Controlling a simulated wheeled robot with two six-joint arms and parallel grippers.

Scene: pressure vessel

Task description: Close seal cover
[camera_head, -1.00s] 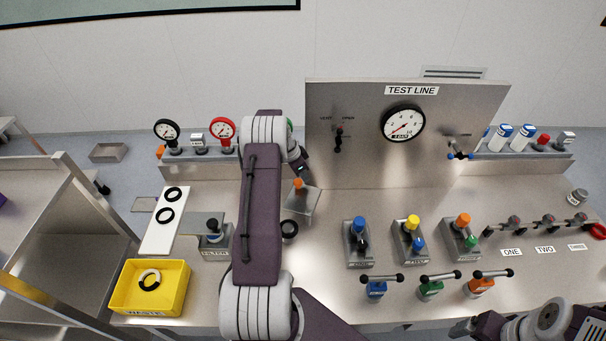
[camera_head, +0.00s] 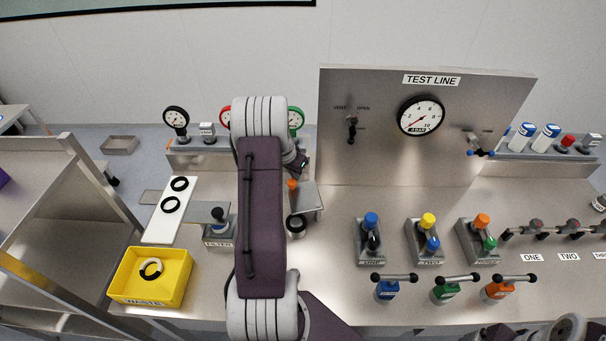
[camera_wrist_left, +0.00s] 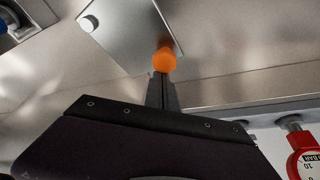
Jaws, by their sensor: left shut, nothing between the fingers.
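The seal cover appears to be the square metal plate (camera_head: 308,203) with an orange knob (camera_head: 292,186), just right of my left arm. It looks raised and tilted above the bench, beside a black ring (camera_head: 297,222). In the left wrist view the plate (camera_wrist_left: 128,38) shows with the orange knob (camera_wrist_left: 165,60) at its edge. My left gripper (camera_wrist_left: 162,82) is shut and empty, its tips at the orange knob; whether they touch it I cannot tell. In the head view my arm hides most of this gripper. My right gripper is only partly visible at the bottom right edge.
A steel TEST LINE panel (camera_head: 388,150) stands behind on the right. The FILTER block (camera_head: 218,236), a white tray (camera_head: 160,222) with black rings and a yellow WASTE bin (camera_head: 180,277) lie left. Valve blocks (camera_head: 425,243) and handles stand right; bare bench lies between.

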